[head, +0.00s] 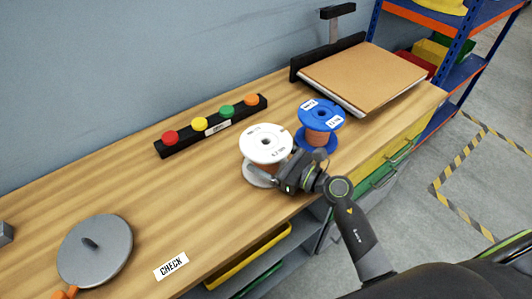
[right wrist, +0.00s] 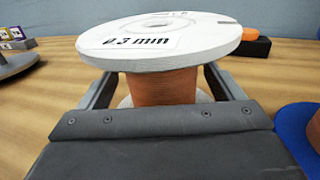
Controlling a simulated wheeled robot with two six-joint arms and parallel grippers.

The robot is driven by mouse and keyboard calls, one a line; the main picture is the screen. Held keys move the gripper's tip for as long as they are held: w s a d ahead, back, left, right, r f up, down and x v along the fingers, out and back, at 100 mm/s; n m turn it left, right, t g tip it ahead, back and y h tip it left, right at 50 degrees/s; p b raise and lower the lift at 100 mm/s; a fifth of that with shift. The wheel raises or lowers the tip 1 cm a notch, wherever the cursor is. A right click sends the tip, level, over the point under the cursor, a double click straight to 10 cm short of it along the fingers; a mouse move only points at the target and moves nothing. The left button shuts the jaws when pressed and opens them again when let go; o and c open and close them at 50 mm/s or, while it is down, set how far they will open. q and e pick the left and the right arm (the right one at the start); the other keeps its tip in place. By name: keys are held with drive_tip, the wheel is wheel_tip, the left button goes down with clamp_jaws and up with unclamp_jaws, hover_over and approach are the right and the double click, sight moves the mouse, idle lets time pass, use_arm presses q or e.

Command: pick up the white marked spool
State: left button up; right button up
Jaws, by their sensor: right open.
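The white marked spool (head: 266,143) stands upright on the wooden workbench, wound with copper-coloured wire. In the right wrist view its white top flange (right wrist: 160,38) reads "0.3 mm", and the wire core (right wrist: 162,86) shows below. My right gripper (head: 278,172) is at the spool's near right side. Its two fingers reach forward on either side of the wire core, below the top flange, with the jaws open. Whether a finger touches the core cannot be told. The lower flange is partly hidden by the gripper. My left gripper is not in view.
A blue spool (head: 321,113) stands close behind and right of the white one. A black bar with coloured buttons (head: 212,125) lies at the back. A grey disc (head: 95,250) and a CHECK label (head: 171,266) are at the left. A cardboard-coloured board (head: 363,77) lies at the right.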

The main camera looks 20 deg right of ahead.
drive_tip(key=shift+x, duration=1.6)
drive_tip(key=shift+d, duration=0.1)
drive_tip(key=shift+c, duration=0.2)
drive_tip(key=c, duration=1.5)
